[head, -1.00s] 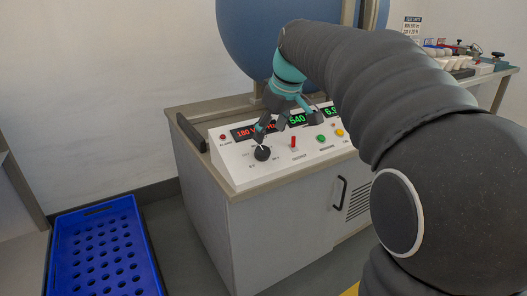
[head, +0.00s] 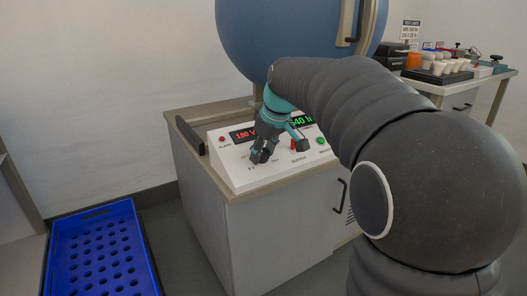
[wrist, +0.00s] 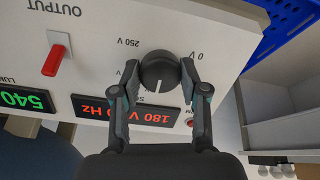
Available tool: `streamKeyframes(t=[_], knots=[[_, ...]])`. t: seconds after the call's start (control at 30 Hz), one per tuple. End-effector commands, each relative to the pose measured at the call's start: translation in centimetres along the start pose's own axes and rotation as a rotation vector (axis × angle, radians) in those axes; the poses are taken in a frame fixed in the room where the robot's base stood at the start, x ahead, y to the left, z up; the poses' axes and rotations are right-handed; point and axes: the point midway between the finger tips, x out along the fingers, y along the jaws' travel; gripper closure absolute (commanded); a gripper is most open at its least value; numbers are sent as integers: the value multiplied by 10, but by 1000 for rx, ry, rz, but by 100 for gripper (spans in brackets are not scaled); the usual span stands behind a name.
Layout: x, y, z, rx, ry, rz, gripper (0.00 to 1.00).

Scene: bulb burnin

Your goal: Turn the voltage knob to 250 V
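The voltage knob (wrist: 159,70) is round and black with a white pointer line. In the wrist view, which shows the panel upside down, the line points down toward the red display (wrist: 125,112), between the 250 V mark at left and the 0 mark at right. The display reads 180 V. My gripper (wrist: 160,64) has one finger on each side of the knob, close against its rim, and appears shut on it. In the head view my gripper (head: 262,154) is at the left part of the white panel (head: 225,163) and hides the knob.
A red output switch (wrist: 54,60) stands beside the knob. A green display (head: 302,121) and a green button (head: 321,140) are further right. A blue crate (head: 104,252) lies on the floor at left. A side table (head: 456,95) with cups is at the back right.

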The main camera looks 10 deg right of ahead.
Motion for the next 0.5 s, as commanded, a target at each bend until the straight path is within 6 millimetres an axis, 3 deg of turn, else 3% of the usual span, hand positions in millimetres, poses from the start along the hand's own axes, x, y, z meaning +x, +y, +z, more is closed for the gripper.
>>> streamKeyframes(t=[0.03, 0.1, 0.5], knots=[[0, 0, 0, 0, 0, 0, 77], [0, 0, 0, 0, 0, 0, 92], [-1, 0, 0, 64, 3, -4, 92]])
